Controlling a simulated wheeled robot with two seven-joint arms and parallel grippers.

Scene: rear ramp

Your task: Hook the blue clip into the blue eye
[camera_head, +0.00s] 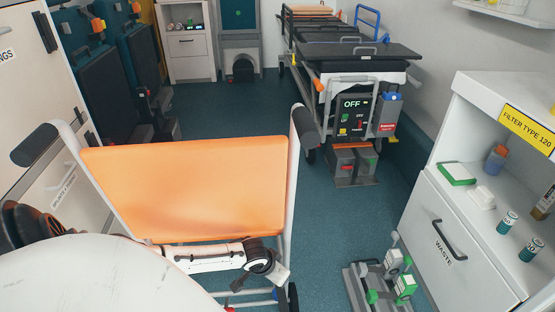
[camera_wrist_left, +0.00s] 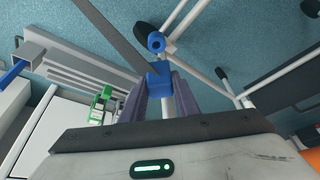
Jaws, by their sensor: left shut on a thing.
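My left gripper (camera_wrist_left: 162,92) is shut on the blue clip (camera_wrist_left: 159,76), a small blue block between its two purple-grey fingers in the left wrist view. A dark strap runs from the clip to the upper left. A blue ring, which looks like the blue eye (camera_wrist_left: 156,42), shows just beyond the clip, beside white frame tubes. I cannot tell whether clip and ring touch. In the head view my left arm reaches under the orange-backed wheelchair (camera_head: 190,185); the clip and eye cannot be made out there. My right gripper is not in view.
A grey floor fixture with green parts (camera_head: 385,285) stands right of the wheelchair. A white cabinet (camera_head: 455,245) borders the right side, and a stretcher (camera_head: 350,65) stands behind.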

